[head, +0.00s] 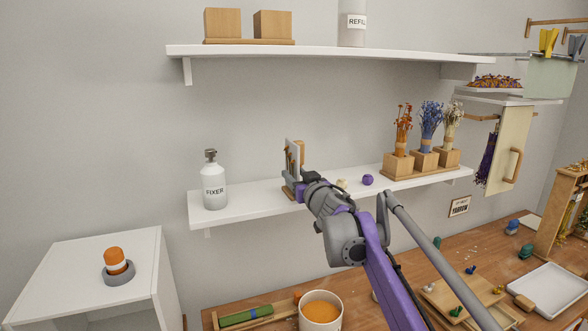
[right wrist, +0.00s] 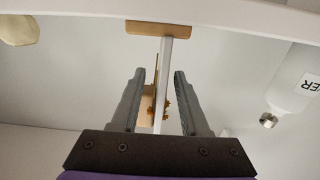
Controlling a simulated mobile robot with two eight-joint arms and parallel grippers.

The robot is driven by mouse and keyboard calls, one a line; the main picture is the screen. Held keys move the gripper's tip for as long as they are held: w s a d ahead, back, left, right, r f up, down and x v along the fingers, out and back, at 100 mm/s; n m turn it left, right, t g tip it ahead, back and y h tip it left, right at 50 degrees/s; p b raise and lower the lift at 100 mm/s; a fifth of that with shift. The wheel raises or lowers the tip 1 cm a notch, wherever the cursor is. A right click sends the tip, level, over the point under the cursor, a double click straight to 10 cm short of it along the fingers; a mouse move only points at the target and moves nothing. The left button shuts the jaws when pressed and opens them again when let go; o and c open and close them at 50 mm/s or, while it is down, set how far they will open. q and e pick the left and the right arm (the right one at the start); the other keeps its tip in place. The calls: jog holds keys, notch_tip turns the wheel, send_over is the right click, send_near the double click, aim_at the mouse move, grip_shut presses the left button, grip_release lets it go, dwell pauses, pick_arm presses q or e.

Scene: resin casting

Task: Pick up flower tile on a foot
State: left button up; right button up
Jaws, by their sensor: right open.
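The flower tile (head: 291,158) stands upright, edge-on, on the lower white shelf, with dried orange-brown flowers on its face. Its wooden foot (right wrist: 160,28) shows at the top of the right wrist view, against the shelf. My right gripper (head: 303,181) is at the tile in the head view and hides part of it. In the right wrist view my right gripper (right wrist: 159,74) is open, one finger on each side of the tile's thin white slab (right wrist: 164,75). Gaps show between slab and fingers. My left gripper is not in view.
A white FIXER bottle (head: 214,187) stands left of the tile on the lower shelf (head: 245,203). A purple knob-like piece (head: 367,180) and wooden blocks with dried flowers (head: 398,165) stand to the right. The upper shelf (head: 330,51) runs above.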

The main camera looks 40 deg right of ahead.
aim_at(288, 170)
jog(key=shift+x, duration=0.8)
jog(key=x, duration=0.1)
jog(key=p+x, duration=0.1)
jog(key=x, duration=0.2)
jog(key=shift+a+f, duration=0.1)
jog(key=shift+f, duration=0.2)
jog(key=shift+s, duration=0.1)
jog(key=shift+c, duration=0.7)
grip_shut()
